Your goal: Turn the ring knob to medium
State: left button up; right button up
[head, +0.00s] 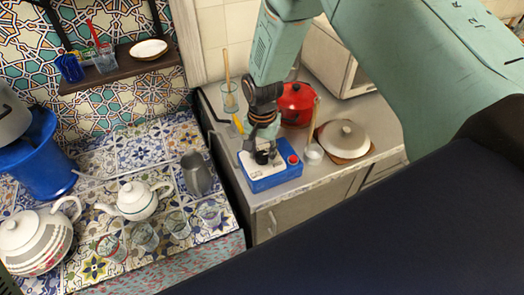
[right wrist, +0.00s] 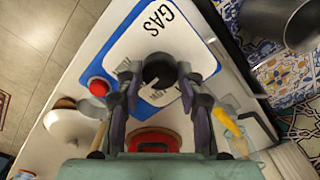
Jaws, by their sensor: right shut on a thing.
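A blue box (head: 271,180) with a white top panel stands on the grey counter's front part. A black round knob (head: 262,157) sits on the panel; it also shows in the right wrist view (right wrist: 159,69). My right gripper (head: 263,146) points down over the box. In the right wrist view its two fingers (right wrist: 158,76) are shut on the knob, one on each side. The panel bears the word GAS, and other lettering by the knob is partly hidden. A red button (right wrist: 98,87) is beside the knob. I cannot read the knob's setting. My left gripper is not in view.
A red pot (head: 297,103), a lidded dish (head: 344,138) and a small white cup (head: 313,154) stand close behind and right of the box. A glass (head: 229,97) stands at the back left. A tiled table (head: 122,152) with teapots and glasses is at the left.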

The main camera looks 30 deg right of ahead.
aim_at(262, 155)
jog(key=o, duration=0.8)
jog(key=shift+s+f, duration=0.15)
jog(key=o, duration=0.4)
jog(key=shift+w+d, duration=0.1)
jog(key=shift+w, duration=0.1)
notch_tip(262, 155, up, 12)
jog(key=shift+r, duration=0.1)
jog(key=shift+c, duration=0.3)
